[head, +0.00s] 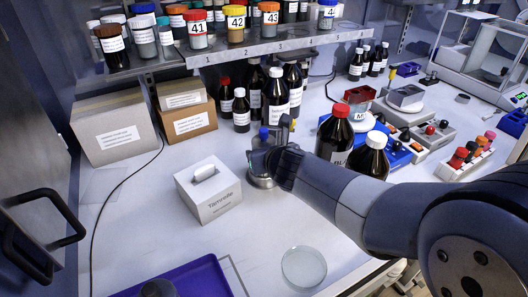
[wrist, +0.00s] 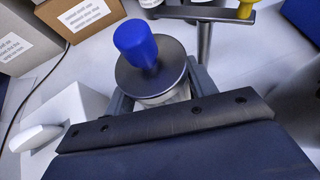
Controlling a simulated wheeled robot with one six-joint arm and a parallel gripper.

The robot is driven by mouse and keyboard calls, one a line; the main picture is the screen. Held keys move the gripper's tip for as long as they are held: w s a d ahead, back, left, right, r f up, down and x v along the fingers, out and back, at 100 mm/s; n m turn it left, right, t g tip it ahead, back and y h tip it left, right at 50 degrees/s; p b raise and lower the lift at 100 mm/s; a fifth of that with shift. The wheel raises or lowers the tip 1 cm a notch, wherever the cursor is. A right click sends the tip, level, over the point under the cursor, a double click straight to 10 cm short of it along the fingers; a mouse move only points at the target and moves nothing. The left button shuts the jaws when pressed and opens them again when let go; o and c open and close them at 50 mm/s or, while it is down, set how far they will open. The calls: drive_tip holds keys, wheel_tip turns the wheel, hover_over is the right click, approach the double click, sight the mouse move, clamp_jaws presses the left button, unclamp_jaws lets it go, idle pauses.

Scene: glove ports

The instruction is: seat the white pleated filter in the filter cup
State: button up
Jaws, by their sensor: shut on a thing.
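A blue-knobbed piece with a grey disc (wrist: 150,72) stands upright at my gripper (wrist: 160,97). One finger is on each side of the pale body under the disc, and my gripper is shut on it. In the head view its blue knob (head: 263,133) shows just left of my gripper (head: 272,160). Below it is a round metal base (head: 262,181), partly hidden by my gripper. I cannot make out the white pleated filter's folds, nor tell whether the pale body is the filter or the cup.
A white tissue box (head: 210,192) stands close left of my gripper. A post with a yellow knob (head: 284,121) stands just behind. Brown bottles (head: 335,135) are right, near my arm. A glass dish (head: 303,267) and blue tray (head: 190,280) lie in front.

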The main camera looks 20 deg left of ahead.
drive_tip(key=shift+f+b, duration=0.5)
drive_tip(key=shift+f, duration=0.1)
drive_tip(key=o, duration=1.2)
drive_tip(key=shift+o, duration=0.2)
drive_tip(key=shift+d+r, duration=0.1)
drive_tip(key=shift+r, duration=0.05)
drive_tip(key=p+v, duration=0.4)
drive_tip(key=v, duration=0.6)
drive_tip(key=shift+s+d+r, duration=0.15)
drive_tip(key=shift+s, duration=0.1)
